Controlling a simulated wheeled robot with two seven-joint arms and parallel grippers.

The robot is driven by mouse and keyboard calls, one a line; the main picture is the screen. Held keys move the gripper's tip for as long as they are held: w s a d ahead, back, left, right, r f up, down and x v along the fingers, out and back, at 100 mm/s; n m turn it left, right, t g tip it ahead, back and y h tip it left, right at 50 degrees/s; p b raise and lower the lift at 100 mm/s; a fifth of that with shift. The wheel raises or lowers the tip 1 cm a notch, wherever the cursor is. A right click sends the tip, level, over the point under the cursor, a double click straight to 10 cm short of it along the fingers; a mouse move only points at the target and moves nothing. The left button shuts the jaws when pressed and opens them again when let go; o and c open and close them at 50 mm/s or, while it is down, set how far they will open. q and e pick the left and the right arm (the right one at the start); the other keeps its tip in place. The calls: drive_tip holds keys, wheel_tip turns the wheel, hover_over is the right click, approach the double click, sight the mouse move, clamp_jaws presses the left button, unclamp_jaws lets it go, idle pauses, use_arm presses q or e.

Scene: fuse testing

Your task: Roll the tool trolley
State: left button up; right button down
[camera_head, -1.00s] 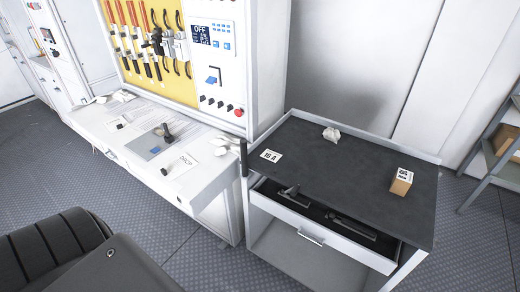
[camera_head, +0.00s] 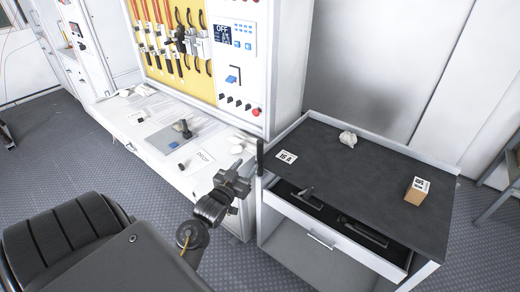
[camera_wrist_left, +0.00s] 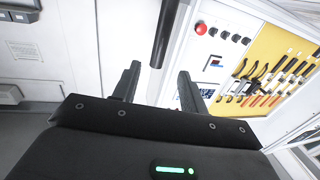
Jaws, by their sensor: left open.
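The tool trolley (camera_head: 390,170) stands right of the test bench, with a black top, grey frame and a partly open drawer (camera_head: 325,235) holding dark tools. A black upright handle (camera_head: 260,157) is at its left corner; it also shows as a dark bar in the left wrist view (camera_wrist_left: 163,35). My left gripper (camera_head: 243,172) is close to the left of this handle, open and empty. In the left wrist view the bar lies just beyond and between the open fingertips (camera_wrist_left: 160,80); I cannot tell whether they touch it. My right gripper is not in view.
On the trolley top lie a small box (camera_head: 416,192), a white crumpled item (camera_head: 347,138) and a label card (camera_head: 287,156). The white test bench (camera_head: 150,130) with a yellow fuse panel (camera_head: 165,60) stands at the left. A grey shelf (camera_head: 495,160) is at the right edge.

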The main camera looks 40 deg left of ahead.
sight(258, 152)
use_arm(q)
drive_tip(key=p+x, duration=0.2)
drive_tip(key=x, duration=0.8)
drive_tip(key=shift+w, duration=0.4)
clamp_jaws()
